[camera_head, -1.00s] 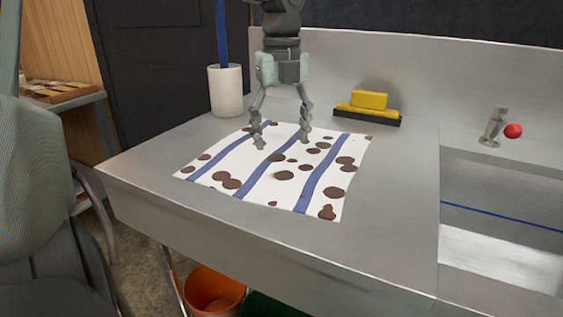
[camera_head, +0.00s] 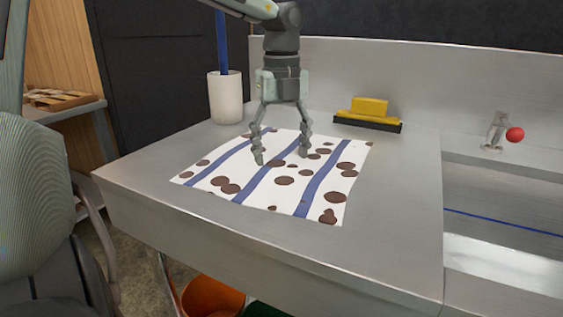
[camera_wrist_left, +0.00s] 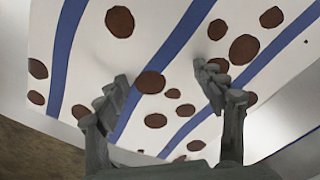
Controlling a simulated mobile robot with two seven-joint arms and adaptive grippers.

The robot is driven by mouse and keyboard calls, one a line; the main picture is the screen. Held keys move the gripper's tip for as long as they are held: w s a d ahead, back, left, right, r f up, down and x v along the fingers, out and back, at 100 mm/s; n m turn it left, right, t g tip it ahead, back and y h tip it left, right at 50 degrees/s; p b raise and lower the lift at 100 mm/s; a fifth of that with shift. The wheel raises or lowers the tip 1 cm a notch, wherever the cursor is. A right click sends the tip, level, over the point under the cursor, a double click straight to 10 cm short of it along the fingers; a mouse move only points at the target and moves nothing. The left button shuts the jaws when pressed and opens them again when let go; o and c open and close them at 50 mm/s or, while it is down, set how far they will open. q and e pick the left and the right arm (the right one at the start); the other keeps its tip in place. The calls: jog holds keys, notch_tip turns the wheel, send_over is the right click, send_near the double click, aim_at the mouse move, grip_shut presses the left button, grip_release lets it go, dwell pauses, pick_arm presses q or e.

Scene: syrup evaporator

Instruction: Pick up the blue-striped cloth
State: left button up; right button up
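The blue-striped cloth (camera_head: 310,190) lies flat on the steel counter. It is white with blue stripes and several brown spots. My left gripper (camera_head: 281,158) points down over the far middle part of the cloth, fingers spread and nothing between them. The fingertips are at or just above the cloth; I cannot tell whether they touch it. In the left wrist view the open gripper (camera_wrist_left: 165,92) is in front of the cloth (camera_wrist_left: 165,20), which fills most of the picture. My right gripper is not in view.
A white cup (camera_head: 225,97) with a blue rod stands at the back left of the counter (camera_head: 400,200). A yellow block on a dark holder (camera_head: 368,122) is behind the cloth. A sink (camera_head: 500,210) with a red-knobbed tap (camera_head: 497,132) is at right. An orange bucket (camera_head: 210,298) is below.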

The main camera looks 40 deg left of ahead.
pick_arm(q)
jog(key=shift+s, duration=0.1)
jog(key=c, duration=0.6)
jog(key=shift+s+f, duration=0.15)
jog(key=shift+f, duration=0.1)
grip_shut()
jog(key=shift+r, duration=0.1)
notch_tip(320, 180, up, 12)
jog(key=p, duration=0.5)
jog(key=shift+w+r+p, duration=0.15)
jog(key=shift+w+p, duration=0.1)
jog(key=shift+p, duration=0.05)
